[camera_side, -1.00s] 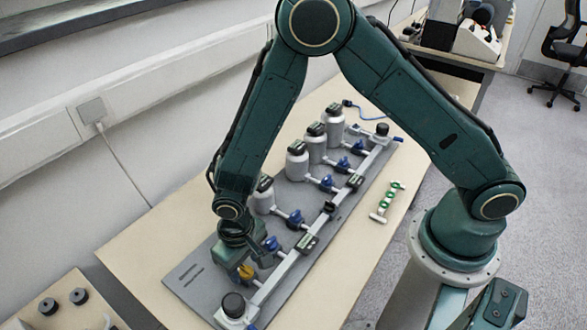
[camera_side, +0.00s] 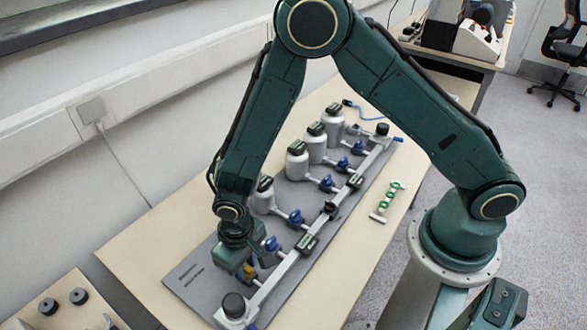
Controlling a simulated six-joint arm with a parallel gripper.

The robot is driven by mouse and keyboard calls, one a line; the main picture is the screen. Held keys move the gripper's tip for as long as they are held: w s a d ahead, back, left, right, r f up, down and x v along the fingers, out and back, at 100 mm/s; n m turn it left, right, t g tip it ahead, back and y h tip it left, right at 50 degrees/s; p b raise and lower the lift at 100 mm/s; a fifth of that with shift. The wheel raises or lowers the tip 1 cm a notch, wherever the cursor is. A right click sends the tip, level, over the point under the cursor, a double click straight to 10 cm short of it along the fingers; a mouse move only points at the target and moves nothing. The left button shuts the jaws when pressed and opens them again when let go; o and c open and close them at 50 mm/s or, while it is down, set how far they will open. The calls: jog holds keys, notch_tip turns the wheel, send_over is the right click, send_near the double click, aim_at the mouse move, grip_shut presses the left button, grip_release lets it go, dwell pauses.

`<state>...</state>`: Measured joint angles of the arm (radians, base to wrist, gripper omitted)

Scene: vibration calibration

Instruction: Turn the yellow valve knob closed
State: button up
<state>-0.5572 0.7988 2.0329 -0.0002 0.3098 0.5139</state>
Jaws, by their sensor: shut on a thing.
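The yellow valve knob (camera_side: 249,271) sits at the near end of a grey panel (camera_side: 190,279), beside the white pipe. My gripper (camera_side: 246,268) points down at it and is shut on it. The fingers cover part of the knob, so its exact angle is hard to read.
Several blue valve knobs (camera_side: 295,216) and silver canisters (camera_side: 297,162) run along the panel behind my gripper. A dark-capped fitting (camera_side: 234,305) stands close by at the pipe's near end. A green and white part (camera_side: 387,202) lies on the bare table at right.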

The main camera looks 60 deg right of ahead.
jog(key=shift+n, duration=0.3)
jog(key=n, duration=0.3)
jog(key=shift+n, duration=0.3)
jog(key=n, duration=1.3)
jog(key=shift+n, duration=0.3)
jog(key=o, duration=1)
jog(key=shift+c, duration=0.2)
jog(key=shift+r, duration=0.15)
